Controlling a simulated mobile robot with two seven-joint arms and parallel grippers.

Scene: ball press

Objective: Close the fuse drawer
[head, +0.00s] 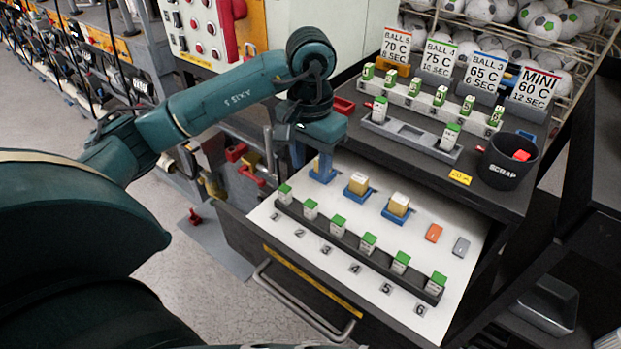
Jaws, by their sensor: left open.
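The fuse drawer (262,222) is pulled out from under the dark worktop, its white inside showing. A long bar handle (300,305) runs along its front below a yellow strip. Inside, a dark rail (357,245) holds several green-topped fuses, with numbers 1 to 6 in front. Behind it are blue holders with cream blocks (398,205), an orange piece (433,233) and a grey piece (461,246). My left gripper (312,158) points down above the drawer's back left part, away from the handle. It is open; its fingertips are partly hard to make out. My right gripper is out of view.
On the worktop (500,203) stand fuse racks (410,138), a black scrap bin (507,165) and temperature cards (485,75). A wire basket of balls (500,12) is behind. Machinery stands at the back left. The floor (190,265) left of the drawer is mostly clear.

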